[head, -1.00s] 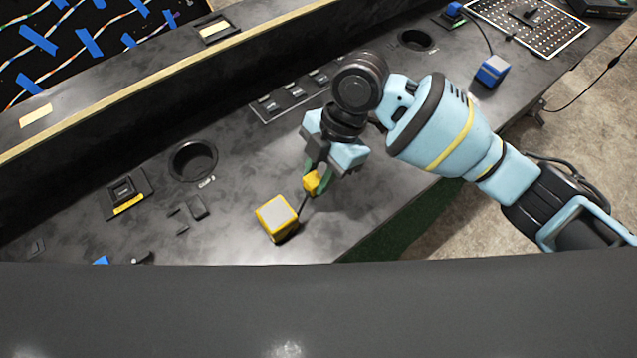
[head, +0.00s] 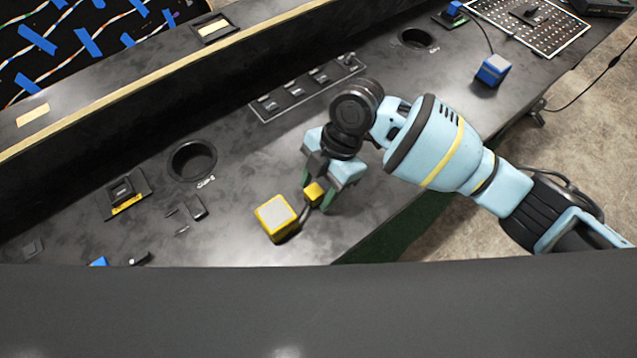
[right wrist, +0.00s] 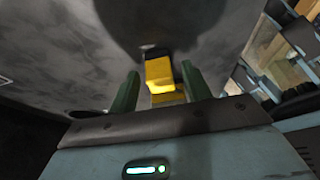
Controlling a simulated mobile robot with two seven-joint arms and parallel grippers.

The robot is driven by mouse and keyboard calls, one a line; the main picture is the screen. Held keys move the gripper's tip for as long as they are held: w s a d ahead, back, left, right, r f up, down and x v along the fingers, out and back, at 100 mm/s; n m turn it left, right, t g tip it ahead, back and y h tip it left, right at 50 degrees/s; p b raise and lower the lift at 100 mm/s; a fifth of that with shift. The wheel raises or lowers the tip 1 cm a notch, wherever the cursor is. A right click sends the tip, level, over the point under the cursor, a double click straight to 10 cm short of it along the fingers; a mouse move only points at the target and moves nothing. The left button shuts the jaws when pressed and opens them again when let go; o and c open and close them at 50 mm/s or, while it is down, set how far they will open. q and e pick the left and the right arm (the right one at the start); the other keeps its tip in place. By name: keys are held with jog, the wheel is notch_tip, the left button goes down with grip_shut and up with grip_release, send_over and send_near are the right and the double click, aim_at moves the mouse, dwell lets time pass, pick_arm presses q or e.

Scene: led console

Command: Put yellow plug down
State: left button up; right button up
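The yellow plug (head: 314,192) is low at the console top, right beside the yellow box with a pale top (head: 276,216). A dark cable runs between the plug and the box. My right gripper (head: 318,196) points down around the plug. In the right wrist view the plug (right wrist: 159,76) sits between the two green fingers of the gripper (right wrist: 158,88), with a narrow gap on each side, so the fingers look open. Whether the plug's underside touches the console is hidden. My left gripper is not in view.
A round recess (head: 192,160) and a square socket with a yellow label (head: 125,194) lie to the left. A row of switches (head: 305,88) is behind. A blue box (head: 492,70) stands at the back right. Small dark pieces lie near the recess. The console's edge runs close on the right.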

jog(key=shift+r, duration=0.1)
jog(key=v, duration=1.2)
jog(key=shift+p, duration=0.35)
dwell(0.8)
